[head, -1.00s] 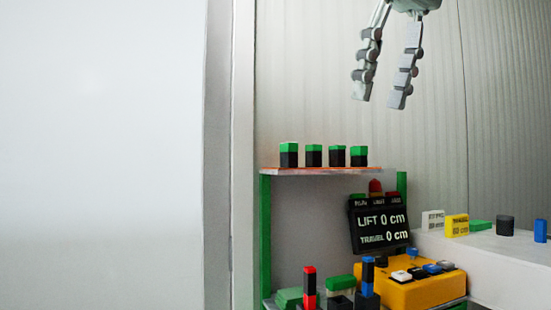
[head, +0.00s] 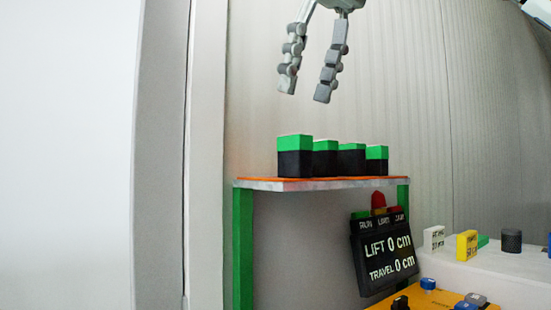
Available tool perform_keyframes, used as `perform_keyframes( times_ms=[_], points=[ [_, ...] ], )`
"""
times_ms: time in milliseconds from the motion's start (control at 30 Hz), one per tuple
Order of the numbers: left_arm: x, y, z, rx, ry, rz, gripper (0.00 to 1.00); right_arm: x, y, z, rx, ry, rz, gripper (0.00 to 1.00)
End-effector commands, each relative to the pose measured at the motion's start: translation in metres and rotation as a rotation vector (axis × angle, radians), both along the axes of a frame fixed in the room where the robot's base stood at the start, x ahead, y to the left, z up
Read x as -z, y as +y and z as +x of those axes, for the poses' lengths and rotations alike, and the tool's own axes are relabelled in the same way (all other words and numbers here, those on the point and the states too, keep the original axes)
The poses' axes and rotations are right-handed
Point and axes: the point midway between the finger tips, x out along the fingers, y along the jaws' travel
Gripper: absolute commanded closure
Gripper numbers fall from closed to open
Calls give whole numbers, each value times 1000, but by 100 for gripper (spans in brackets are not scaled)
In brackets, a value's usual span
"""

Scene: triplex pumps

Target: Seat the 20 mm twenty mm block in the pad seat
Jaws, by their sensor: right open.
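A small yellow block (head: 467,245) with dark lettering and a white block (head: 434,238) with dark lettering stand on the white counter at the right. The lettering is too small to read, so I cannot tell which is the 20 mm block. I cannot make out the pad seat. My right gripper (head: 306,96) hangs open and empty at the top middle, fingers pointing down, above the shelf and well apart from the lettered blocks. My left gripper is out of view.
Several green-topped black blocks (head: 294,157) stand on the orange-topped shelf (head: 260,184) with green posts. Below are a display (head: 384,256) reading LIFT 0 cm and TRAVEL 0 cm and a yellow control box (head: 427,300).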

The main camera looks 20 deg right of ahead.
Motion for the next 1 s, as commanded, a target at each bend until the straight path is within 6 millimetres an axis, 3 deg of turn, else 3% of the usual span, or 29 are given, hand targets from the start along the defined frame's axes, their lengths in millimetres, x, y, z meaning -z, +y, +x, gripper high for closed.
perform_keyframes(
  times_ms=[533,867,1000],
  points=[
    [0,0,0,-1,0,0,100,61,10,22,-2,2,-1,53],
    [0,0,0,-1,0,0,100,67,11,24,0,-2,1,53],
    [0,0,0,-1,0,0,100,66,11,24,0,-1,0,71]
  ],
)
